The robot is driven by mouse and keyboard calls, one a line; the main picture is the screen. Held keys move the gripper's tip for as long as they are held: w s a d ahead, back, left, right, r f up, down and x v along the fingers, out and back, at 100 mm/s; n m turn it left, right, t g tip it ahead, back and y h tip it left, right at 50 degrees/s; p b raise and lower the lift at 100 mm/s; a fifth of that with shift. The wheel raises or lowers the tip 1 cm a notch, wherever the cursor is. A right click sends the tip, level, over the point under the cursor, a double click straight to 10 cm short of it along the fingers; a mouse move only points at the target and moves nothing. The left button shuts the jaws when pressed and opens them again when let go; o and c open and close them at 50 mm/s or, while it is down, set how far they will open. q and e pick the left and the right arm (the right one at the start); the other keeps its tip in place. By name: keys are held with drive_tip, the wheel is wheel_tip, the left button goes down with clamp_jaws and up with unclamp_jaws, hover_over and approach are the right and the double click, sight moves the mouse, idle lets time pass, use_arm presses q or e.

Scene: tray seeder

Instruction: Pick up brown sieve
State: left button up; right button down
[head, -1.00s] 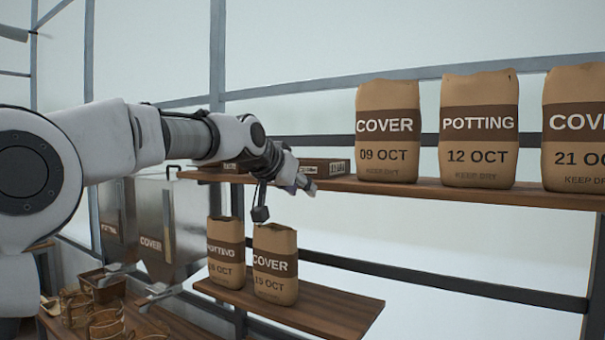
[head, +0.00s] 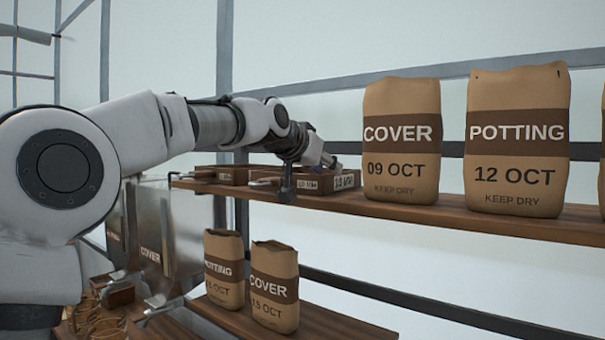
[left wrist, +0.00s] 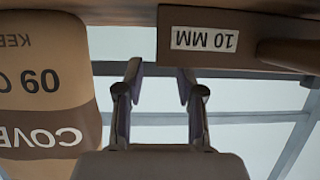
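Brown, flat sieves lie on the upper shelf. One brown sieve (head: 322,181) with white labels is beside the COVER 09 OCT bag; its printed number is hard to read in the head view. In the left wrist view, which is upside down, a brown sieve front (left wrist: 245,30) carries a "10 MM" label. My left gripper (head: 328,161) is at the sieve in the head view, its fingertips partly hard to make out. In the left wrist view the left gripper (left wrist: 161,88) has its two fingers apart with nothing between them. My right gripper is not in view.
A COVER bag (head: 402,140) and a POTTING bag (head: 517,140) stand on the upper shelf (head: 440,217). Another brown box (head: 218,175) lies farther left. Two bags stand on the lower shelf (head: 335,325). Metal hoppers (head: 150,240) are at the left.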

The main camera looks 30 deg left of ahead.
sight(337, 177)
use_arm(q)
drive_tip(key=p+x, duration=0.1)
drive_tip(key=x, duration=0.5)
drive_tip(key=shift+w+f, duration=0.1)
drive_tip(key=shift+f, duration=0.15)
drive_tip(key=shift+s+r, duration=0.15)
drive_tip(key=shift+s, duration=0.1)
drive_tip(key=shift+s+r, duration=0.15)
drive_tip(key=shift+s, duration=0.2)
drive_tip(key=c, duration=0.6)
drive_tip(key=shift+s+r, duration=0.1)
drive_tip(key=shift+s, duration=0.1)
clamp_jaws()
drive_tip(key=shift+w, duration=0.3)
